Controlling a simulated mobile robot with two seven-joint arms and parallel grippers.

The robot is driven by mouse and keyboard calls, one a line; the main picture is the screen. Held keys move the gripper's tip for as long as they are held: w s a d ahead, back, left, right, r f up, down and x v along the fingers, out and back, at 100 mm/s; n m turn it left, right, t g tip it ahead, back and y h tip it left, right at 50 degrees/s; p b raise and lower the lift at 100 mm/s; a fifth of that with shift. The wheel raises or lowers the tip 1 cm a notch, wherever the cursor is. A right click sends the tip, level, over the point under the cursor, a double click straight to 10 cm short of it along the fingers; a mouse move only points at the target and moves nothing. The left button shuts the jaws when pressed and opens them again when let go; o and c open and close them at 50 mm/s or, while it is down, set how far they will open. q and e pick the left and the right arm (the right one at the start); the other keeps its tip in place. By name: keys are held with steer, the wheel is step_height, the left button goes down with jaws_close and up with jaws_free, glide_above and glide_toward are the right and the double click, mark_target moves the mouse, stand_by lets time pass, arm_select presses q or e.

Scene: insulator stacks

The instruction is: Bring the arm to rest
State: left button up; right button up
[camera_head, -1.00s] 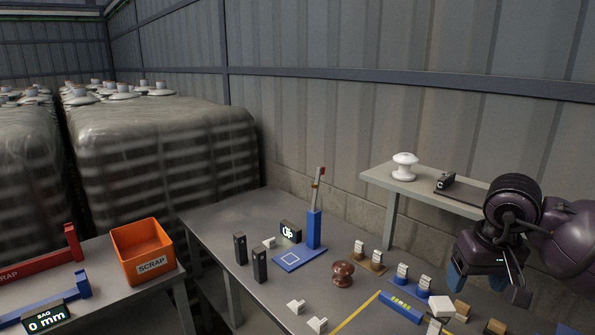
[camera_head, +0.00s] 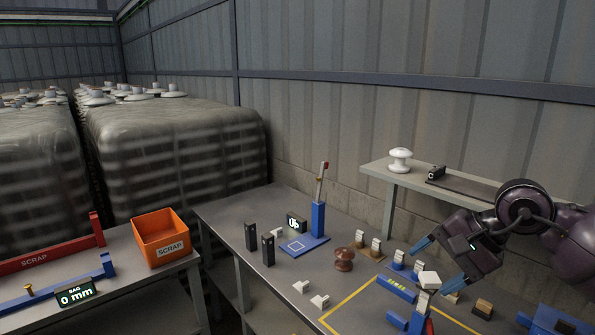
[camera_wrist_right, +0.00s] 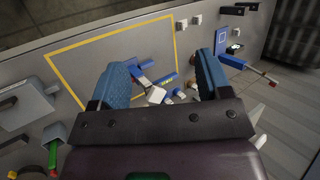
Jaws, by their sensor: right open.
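My right arm comes in from the right in the head view. Its gripper (camera_head: 433,262) is open, with its blue fingers spread apart above the right part of the grey table (camera_head: 240,212). My left gripper does not show in either view.
Below the gripper stand blue fixtures (camera_head: 396,289) and small blocks. A brown insulator (camera_head: 344,260), a blue stand (camera_head: 318,222) and two black posts (camera_head: 268,250) stand further left. A white insulator (camera_head: 400,160) sits on the raised shelf (camera_head: 384,172). An orange scrap bin (camera_head: 158,238) is at left.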

steer(key=a+r+m+t+y, duration=0.2)
steer(key=a+r+m+y, duration=0.55)
steer(key=m+y, duration=0.45)
steer(key=w+d+f+m+t+h, duration=0.25)
steer(key=m+t, duration=0.35)
steer(key=m, duration=0.7)
steer(key=w+d+f+m+t+h, duration=0.2)
steer(key=d+f+m+t+h, duration=0.3)
steer(key=m, duration=0.7)
steer(key=s+d+f+m+t+h, duration=0.15)
steer(key=f+m+h, duration=0.25)
steer(key=f+m, duration=0.45)
steer(key=s+d+f+m+h, duration=0.2)
steer(key=f+m+h, duration=0.2)
steer(key=f+m, duration=0.45)
steer(key=s+f+m+g+h, duration=0.3)
steer(key=s+f+m+g, duration=0.2)
steer(key=s+f, duration=1.4)
steer(key=s+d+m, duration=0.1)
steer(key=m, duration=0.2)
steer(key=shift+s+g, duration=0.2)
steer(key=shift+g, duration=0.15)
steer(key=shift+f, duration=0.1)
